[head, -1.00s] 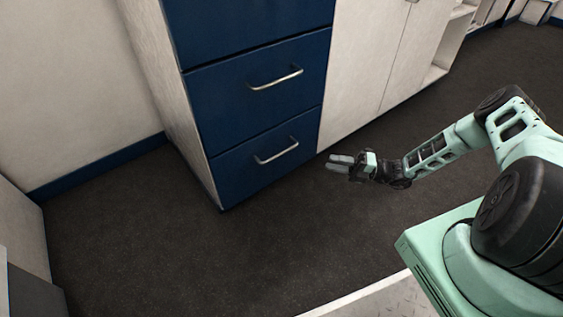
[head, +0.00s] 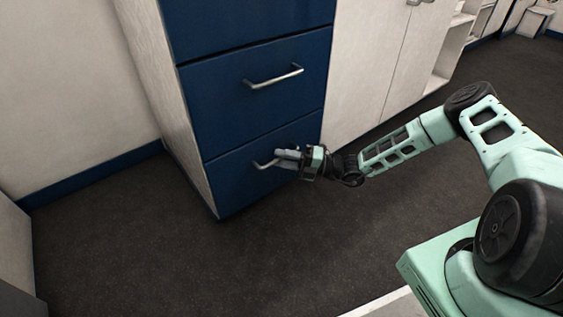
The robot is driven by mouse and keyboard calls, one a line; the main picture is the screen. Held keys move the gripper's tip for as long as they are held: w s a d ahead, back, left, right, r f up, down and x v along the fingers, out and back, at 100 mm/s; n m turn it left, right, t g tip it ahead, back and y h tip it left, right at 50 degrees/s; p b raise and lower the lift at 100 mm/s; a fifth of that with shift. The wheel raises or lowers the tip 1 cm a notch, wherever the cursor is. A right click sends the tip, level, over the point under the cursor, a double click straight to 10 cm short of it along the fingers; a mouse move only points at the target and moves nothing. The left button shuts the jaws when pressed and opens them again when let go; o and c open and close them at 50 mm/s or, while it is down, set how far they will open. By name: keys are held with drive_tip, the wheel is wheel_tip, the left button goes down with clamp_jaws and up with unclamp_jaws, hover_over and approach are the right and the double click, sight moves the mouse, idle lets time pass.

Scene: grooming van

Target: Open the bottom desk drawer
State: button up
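The bottom desk drawer (head: 232,180) is a dark blue front at the foot of the cabinet, and it is shut flush. Its silver bar handle (head: 262,165) shows at its left end; the right part is hidden behind my gripper. My gripper (head: 279,159) is in front of the right part of this handle, with its fingers pointing left toward the drawer. The fingertips overlap the handle in the picture. I cannot tell whether they touch it or how far apart they are.
Above is another blue drawer (head: 225,108) with a silver handle (head: 273,77), also shut. White cabinet doors (head: 362,75) stand to the right. The dark floor (head: 160,250) in front of the drawers is clear. A white wall (head: 70,90) is at the left.

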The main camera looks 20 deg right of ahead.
drive_tip(key=shift+w+a+r, duration=0.1)
drive_tip(key=shift+w+a, duration=0.05)
drive_tip(key=shift+a, duration=0.2)
clamp_jaws()
drive_tip(key=shift+s+d+r+p, duration=0.15)
drive_tip(key=shift+s+d+p, duration=0.05)
drive_tip(key=shift+s+p, duration=0.35)
drive_tip(key=s+d+p, duration=0.3)
drive_tip(key=s, duration=0.7)
drive_tip(key=s+d+p, duration=0.3)
drive_tip(key=s+p, duration=0.1)
drive_tip(key=s, duration=0.5)
drive_tip(key=s+d+p, duration=0.3)
drive_tip(key=s, duration=0.7)
drive_tip(key=shift+s+d+p, duration=0.35)
unclamp_jaws()
